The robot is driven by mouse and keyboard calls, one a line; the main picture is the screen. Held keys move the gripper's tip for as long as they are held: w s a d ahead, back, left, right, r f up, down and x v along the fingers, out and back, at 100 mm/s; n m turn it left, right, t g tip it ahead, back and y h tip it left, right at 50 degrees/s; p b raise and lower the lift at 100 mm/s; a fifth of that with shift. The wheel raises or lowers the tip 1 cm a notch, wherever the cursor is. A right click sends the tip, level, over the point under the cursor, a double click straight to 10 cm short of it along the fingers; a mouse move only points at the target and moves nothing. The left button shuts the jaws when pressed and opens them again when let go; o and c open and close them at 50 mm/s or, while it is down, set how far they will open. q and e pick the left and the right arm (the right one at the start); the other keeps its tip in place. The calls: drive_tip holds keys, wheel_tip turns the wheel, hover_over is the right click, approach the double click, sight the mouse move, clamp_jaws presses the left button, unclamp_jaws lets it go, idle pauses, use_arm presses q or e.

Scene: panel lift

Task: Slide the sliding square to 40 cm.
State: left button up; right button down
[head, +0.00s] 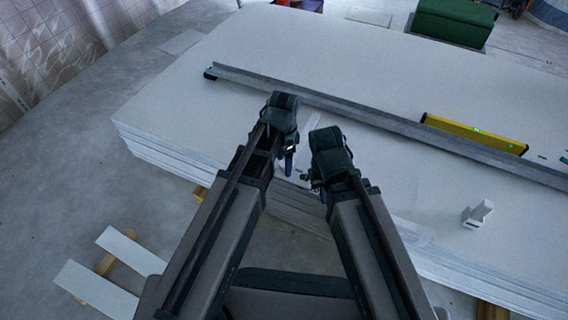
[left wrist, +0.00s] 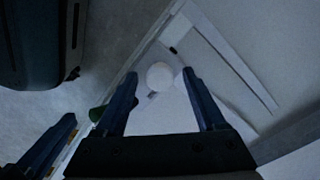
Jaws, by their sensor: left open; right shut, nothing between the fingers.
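What looks like the sliding square shows in the left wrist view as a round pale knob (left wrist: 160,76) with pale strips (left wrist: 232,62) running down to the right over the panel. I cannot make out its scale marks. My left gripper (left wrist: 160,86) is open, its two fingers on either side of the knob in that view; contact cannot be told. In the head view my left gripper (head: 288,160) is over the near edge of the white panel stack (head: 180,110). My right gripper (head: 312,181) is just right of it, shut and empty. The arms hide most of the square there.
A long grey rail (head: 390,122) lies across the panel beyond my grippers. A yellow level (head: 475,134) lies against it at right. A small white block (head: 478,214) stands on the panel at right. A green box (head: 453,22) is at the back. The panel's left part is clear.

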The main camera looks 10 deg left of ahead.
use_arm(q)
clamp_jaws()
idle(1.4)
